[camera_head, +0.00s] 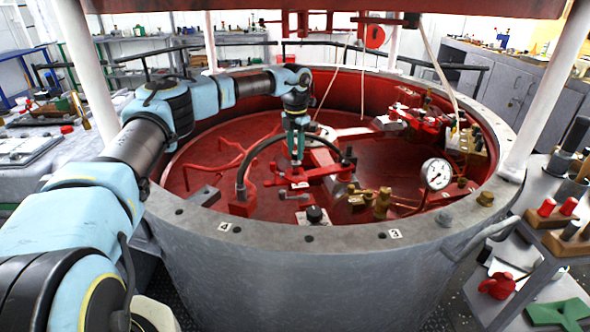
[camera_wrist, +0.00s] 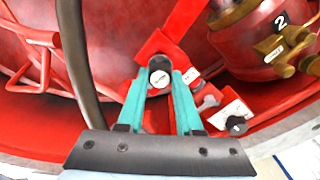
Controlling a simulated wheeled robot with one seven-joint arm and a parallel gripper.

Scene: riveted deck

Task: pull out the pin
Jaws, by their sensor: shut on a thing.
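My gripper (camera_head: 297,158) reaches down into the red inside of the round grey tub. In the wrist view my gripper (camera_wrist: 159,80) has its two teal fingers closed on a round, black-sided pin head (camera_wrist: 160,72) with a pale labelled top. The pin sits at a red bar (camera_wrist: 158,45), between the fingertips. Its shaft is hidden below the head, so I cannot tell how deep it sits. In the head view the fingers hide the pin.
A black curved hose (camera_head: 243,172) arches close beside my gripper. A black knob (camera_head: 314,215), brass fittings (camera_head: 382,203) and a pressure gauge (camera_head: 436,174) stand to the right. The tub's grey rim (camera_head: 270,234) surrounds the work. White posts (camera_head: 545,90) rise around it.

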